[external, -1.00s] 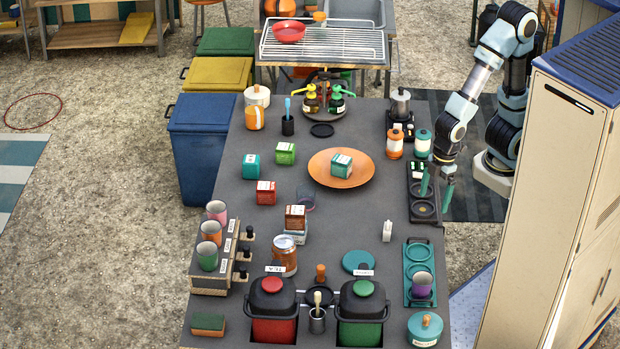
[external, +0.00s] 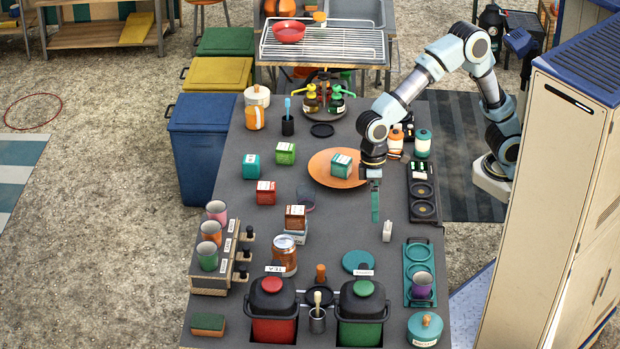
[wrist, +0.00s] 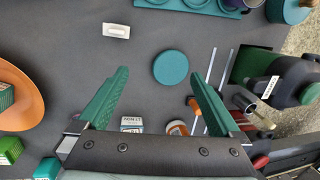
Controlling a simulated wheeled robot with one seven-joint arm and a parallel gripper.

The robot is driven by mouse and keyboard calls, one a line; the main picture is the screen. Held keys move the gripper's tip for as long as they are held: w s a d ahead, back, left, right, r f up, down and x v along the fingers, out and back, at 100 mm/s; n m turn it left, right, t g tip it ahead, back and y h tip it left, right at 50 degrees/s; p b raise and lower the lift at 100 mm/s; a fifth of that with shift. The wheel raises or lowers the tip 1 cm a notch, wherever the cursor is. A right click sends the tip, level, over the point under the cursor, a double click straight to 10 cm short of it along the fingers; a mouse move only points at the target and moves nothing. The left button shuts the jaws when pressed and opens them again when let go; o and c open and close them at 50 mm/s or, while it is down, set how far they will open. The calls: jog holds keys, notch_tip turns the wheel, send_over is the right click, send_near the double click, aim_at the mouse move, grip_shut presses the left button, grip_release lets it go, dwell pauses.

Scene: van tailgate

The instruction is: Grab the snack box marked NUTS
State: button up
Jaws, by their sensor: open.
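Another green-teal box (external: 341,162) sits on an orange plate (external: 325,180). Their labels are too small to read, so I cannot tell which says NUTS. My gripper (external: 375,206) is above the counter, right of the brown box and just in front of the plate. In the wrist view my gripper (wrist: 158,80) is open, with nothing between its fingers.
A copper jar (external: 285,257), a teal lid (external: 358,262) and a small white item (external: 387,231) are nearby. Red (external: 273,328) and green (external: 362,332) canisters stand at the front. A cup rack (external: 212,276) is at left, a teal tray (external: 411,290) at right. The middle counter is fairly clear.

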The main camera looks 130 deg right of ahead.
jog(key=w+d+m+t+y+b, duration=0.1)
jog(key=w+d+m+y, duration=0.2)
jog(key=d, duration=0.4)
jog(key=w+d+m+t, duration=0.1)
jog(key=w+d+m, duration=0.3)
jog(key=d, duration=0.2)
jog(key=w+d+m+t+y+b, duration=0.1)
jog(key=w+d+m+y, duration=0.2)
jog(key=d, duration=0.4)
jog(key=s+d+m+t+b, duration=0.1)
jog(key=s+d+m+t, duration=0.25)
jog(key=d, duration=0.75)
jog(key=s+d+m+t, duration=0.2)
jog(key=s+d+m, duration=0.2)
jog(key=d, duration=0.6)
send_near(265, 197)
jog(key=shift+g+y, duration=0.3)
jog(key=shift+g, duration=0.05)
jog(key=x, duration=0.4)
jog(key=shift+w+a, duration=0.1)
jog(key=shift+a, duration=0.1)
jog(key=shift+w+d+p+x, duration=0.1)
jog(key=shift+p+x, duration=0.45)
jog(key=shift+x, duration=0.95)
jog(key=shift+w+d+p+x, duration=0.15)
jog(key=shift+p+x, duration=0.35)
jog(key=shift+x, duration=1.05)
jog(key=c, duration=1.4)
